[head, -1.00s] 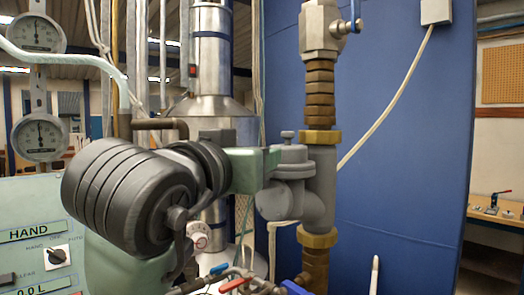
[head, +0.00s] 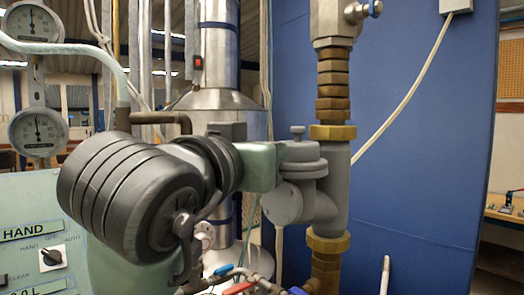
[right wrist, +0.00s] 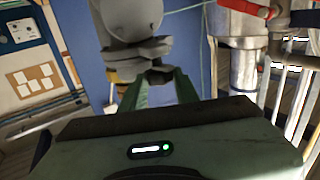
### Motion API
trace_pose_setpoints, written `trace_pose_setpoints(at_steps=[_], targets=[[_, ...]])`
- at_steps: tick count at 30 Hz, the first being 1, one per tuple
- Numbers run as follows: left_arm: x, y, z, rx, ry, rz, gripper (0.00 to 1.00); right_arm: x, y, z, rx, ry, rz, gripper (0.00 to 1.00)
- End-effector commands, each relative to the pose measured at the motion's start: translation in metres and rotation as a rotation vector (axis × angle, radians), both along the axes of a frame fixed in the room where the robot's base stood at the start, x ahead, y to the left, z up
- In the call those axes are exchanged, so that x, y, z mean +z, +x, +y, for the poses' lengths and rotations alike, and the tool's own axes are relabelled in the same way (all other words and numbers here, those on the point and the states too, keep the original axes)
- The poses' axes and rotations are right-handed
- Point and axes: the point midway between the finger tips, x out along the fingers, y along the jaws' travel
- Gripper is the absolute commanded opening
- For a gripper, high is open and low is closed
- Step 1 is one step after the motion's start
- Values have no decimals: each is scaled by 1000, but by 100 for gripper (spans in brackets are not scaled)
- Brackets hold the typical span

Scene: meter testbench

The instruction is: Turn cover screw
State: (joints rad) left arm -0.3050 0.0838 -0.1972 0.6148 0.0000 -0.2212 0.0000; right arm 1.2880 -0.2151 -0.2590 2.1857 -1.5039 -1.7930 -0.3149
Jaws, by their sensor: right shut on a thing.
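The cover screw (head: 298,150) is a grey cap with a small knob, upright on top of the grey fitting (head: 333,190). My right gripper (head: 279,158) reaches it from the left in the head view, its green fingers at the height of the cap. In the right wrist view, the fingers of my right gripper (right wrist: 158,84) are shut on the dark grey screw (right wrist: 156,75), one finger on each side. The exact contact is partly hidden by the fingers and dim. The fitting's round body (right wrist: 130,18) and flange show above it there. My left gripper is not in view.
Brass nuts and a pipe (head: 333,132) run vertically through the fitting. A blue panel (head: 430,150) stands behind. Red and blue valve levers (head: 237,288) lie below my wrist. A control panel (head: 30,235) and dial gauges (head: 38,131) are at left.

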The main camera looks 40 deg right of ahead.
Motion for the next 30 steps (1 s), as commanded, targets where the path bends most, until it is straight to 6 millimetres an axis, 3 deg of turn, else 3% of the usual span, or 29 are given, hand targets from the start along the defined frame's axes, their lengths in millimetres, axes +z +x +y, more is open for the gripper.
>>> trace_pose_setpoints(at_steps=[11,20,30], targets=[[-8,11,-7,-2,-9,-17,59,-2,3,1,-119,-2,4,0],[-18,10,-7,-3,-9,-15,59,0,8,1,-376,-5,4,0],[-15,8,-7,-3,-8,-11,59,2,12,0,-703,-4,1,0]])
